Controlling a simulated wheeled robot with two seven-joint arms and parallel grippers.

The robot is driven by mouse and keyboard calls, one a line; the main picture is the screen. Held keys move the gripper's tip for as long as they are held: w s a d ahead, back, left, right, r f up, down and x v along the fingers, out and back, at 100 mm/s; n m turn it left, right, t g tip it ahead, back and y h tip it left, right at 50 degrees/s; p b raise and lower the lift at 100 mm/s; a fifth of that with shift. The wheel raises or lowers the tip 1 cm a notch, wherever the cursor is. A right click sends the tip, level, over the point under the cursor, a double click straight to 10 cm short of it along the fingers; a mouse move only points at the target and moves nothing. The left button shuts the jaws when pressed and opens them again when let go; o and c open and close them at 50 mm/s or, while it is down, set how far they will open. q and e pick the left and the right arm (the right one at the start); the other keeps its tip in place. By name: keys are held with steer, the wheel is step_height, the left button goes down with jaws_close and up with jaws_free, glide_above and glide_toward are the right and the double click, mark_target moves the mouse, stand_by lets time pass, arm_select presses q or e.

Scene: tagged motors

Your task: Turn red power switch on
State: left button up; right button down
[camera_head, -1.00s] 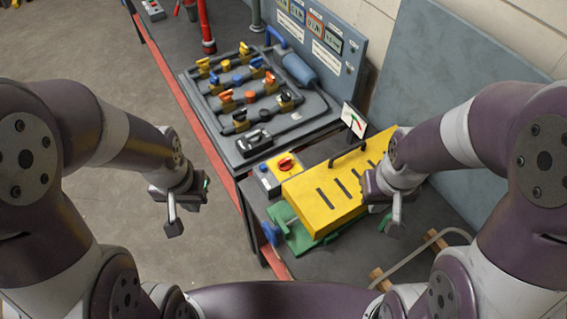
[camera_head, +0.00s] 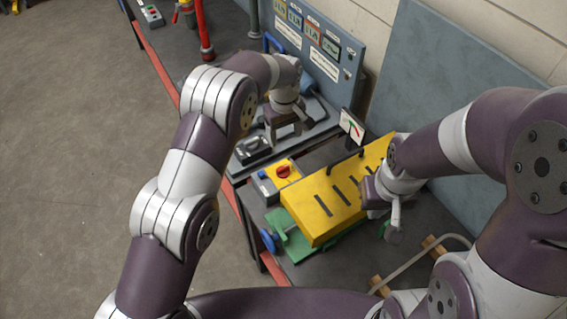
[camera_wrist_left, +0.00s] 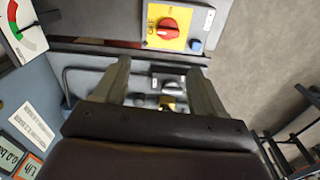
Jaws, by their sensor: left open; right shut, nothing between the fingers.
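The red power switch (camera_head: 284,171) is a red rotary knob on a yellow plate, on a small grey box beside the yellow slotted cover. It also shows near the top of the left wrist view (camera_wrist_left: 167,28). My left gripper (camera_head: 289,132) is open and empty over the valve board, up and behind the switch in the head view. In the left wrist view its fingers (camera_wrist_left: 158,70) point toward the switch but are apart from it. My right gripper (camera_head: 385,220) is shut beside the cover's right end.
The yellow cover (camera_head: 325,204) with its black handle sits on a green base (camera_head: 292,236). A dial gauge (camera_head: 351,127) stands nearby. A blue button (camera_wrist_left: 196,46) sits by the switch.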

mark_target(283, 167)
arm_select(q)
steer(key=shift+n, duration=0.4)
steer(key=f+p, duration=0.1)
steer(key=f, duration=0.3)
steer(key=f+p, duration=0.1)
steer(key=f, duration=0.3)
steer(key=s+f+p, duration=0.1)
steer(key=f, duration=0.3)
steer(key=shift+s+a+f, duration=0.1)
steer(key=shift+a+f, duration=0.25)
steer(key=shift+f, duration=0.15)
arm_select(e)
step_height(283, 167, up, 3)
steer(key=shift+s+a+r, duration=0.1)
steer(key=shift+s, duration=0.05)
arm_select(q)
steer(key=c, duration=1.1)
